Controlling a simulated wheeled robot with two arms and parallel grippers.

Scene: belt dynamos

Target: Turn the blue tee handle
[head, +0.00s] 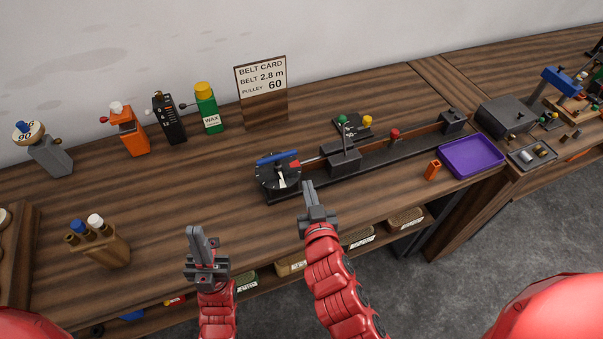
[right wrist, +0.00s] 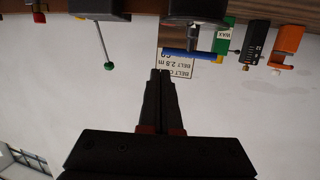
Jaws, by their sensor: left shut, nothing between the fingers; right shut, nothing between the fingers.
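The blue tee handle (head: 277,158) is a blue bar on top of a round black dial (head: 279,178) at the left end of the long dark fixture. In the right wrist view, which is upside down, the blue bar (right wrist: 190,56) shows beyond the fingers, in front of the belt card. My right gripper (head: 308,184) is shut and empty, just right of and a little nearer than the dial, apart from the handle. My left gripper (head: 195,230) is shut and empty over the front of the bench, left of and nearer than the dial.
A belt card (head: 262,90) stands behind the dial. The fixture rail (head: 385,150) runs right, with a red knob (head: 394,134) on it. A purple tray (head: 471,156) and orange block (head: 433,170) lie right. A wooden holder (head: 100,245) stands left. Bench between holder and dial is clear.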

